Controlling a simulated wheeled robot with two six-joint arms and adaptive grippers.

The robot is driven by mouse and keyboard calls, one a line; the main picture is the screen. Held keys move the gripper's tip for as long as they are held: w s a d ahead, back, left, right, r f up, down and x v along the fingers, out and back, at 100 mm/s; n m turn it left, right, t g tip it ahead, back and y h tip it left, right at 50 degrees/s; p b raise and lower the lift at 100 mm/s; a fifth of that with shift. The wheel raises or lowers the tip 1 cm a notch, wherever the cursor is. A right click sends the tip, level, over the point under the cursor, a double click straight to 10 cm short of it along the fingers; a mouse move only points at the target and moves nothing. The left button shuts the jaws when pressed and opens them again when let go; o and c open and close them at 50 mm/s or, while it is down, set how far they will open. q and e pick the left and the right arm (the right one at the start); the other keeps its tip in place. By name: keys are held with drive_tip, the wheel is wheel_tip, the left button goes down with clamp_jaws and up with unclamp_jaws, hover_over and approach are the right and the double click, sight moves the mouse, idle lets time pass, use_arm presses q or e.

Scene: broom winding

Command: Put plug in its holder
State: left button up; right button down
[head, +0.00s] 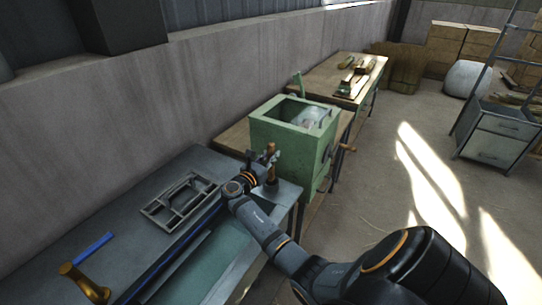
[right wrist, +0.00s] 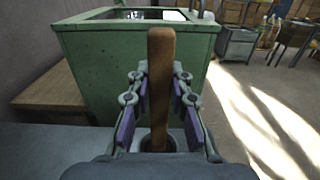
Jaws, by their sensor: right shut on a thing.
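The plug is a brown wooden rod (right wrist: 161,60), upright between the fingers of my right gripper (right wrist: 160,82) in the right wrist view. The gripper is shut on it. In the head view the plug (head: 270,147) shows beside my right gripper (head: 262,162), over the table's far right corner. Low behind the fingers, a dark round rim (right wrist: 174,142), which looks like the holder, surrounds the plug's lower end in the picture. I cannot tell whether the plug is inside it or only in front of it. My left gripper is not in view.
A green metal box (head: 285,135) stands just beyond the plug. On the grey table (head: 120,215) lie a grey divided tray (head: 180,201), a blue bar (head: 94,248) and a brass-coloured handle (head: 84,284). A wooden table (head: 345,68) stands farther back.

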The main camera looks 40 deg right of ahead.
drive_tip(key=shift+f, duration=0.2)
drive_tip(key=c, duration=1.5)
unclamp_jaws()
drive_tip(key=p+v, duration=0.3)
drive_tip(key=v, duration=0.8)
